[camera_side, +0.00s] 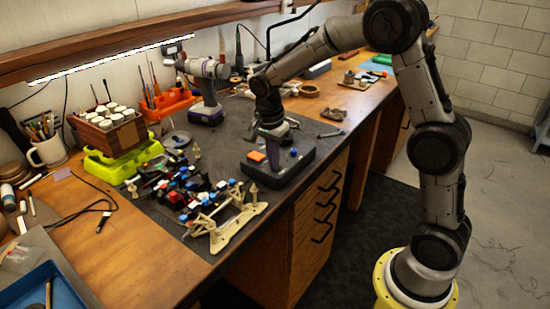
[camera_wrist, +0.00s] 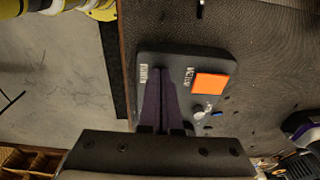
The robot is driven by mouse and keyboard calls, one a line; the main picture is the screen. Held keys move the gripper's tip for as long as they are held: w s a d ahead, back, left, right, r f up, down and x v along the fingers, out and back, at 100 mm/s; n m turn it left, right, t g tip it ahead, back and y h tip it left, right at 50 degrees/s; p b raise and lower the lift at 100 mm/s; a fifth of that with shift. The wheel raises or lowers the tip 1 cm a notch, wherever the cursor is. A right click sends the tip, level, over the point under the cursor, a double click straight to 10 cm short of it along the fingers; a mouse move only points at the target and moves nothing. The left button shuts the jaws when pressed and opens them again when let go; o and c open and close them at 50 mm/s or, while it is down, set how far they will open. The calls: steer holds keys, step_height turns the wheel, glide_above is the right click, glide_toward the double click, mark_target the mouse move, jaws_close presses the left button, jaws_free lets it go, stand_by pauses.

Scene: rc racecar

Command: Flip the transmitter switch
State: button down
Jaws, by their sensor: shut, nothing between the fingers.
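The transmitter is a dark box (camera_side: 283,177) near the front edge of the bench. It also shows in the wrist view (camera_wrist: 185,65). An orange square (camera_side: 257,156) is on its top, also in the wrist view (camera_wrist: 209,86). A small silver part (camera_wrist: 203,112), which may be the switch, is beside the orange square; a blue part (camera_side: 294,152) is near it. My gripper (camera_side: 273,163) points down over the box. Its purple fingers (camera_wrist: 161,73) are shut and empty, to the left of the orange square in the wrist view. I cannot tell whether they touch the box.
A racecar chassis (camera_side: 190,185) with several coloured parts and a pale wooden stand (camera_side: 238,222) are left of the box. A drill (camera_side: 207,90) stands behind. A wrench (camera_side: 331,133) lies to the right. The bench edge is close in front.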

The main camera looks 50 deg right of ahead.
steer(key=shift+s+a+f, duration=0.15)
steer(key=shift+a+f, duration=0.15)
steer(key=shift+f, duration=0.5)
steer(key=shift+d, duration=0.2)
steer(key=shift+d+r, duration=0.15)
steer(key=shift+d, duration=0.7)
steer(key=shift+r, duration=0.1)
step_height(320, 180, up, 15)
steer(key=a, duration=0.2)
steer(key=shift+w, duration=0.35)
steer(key=shift+a+r, duration=0.1)
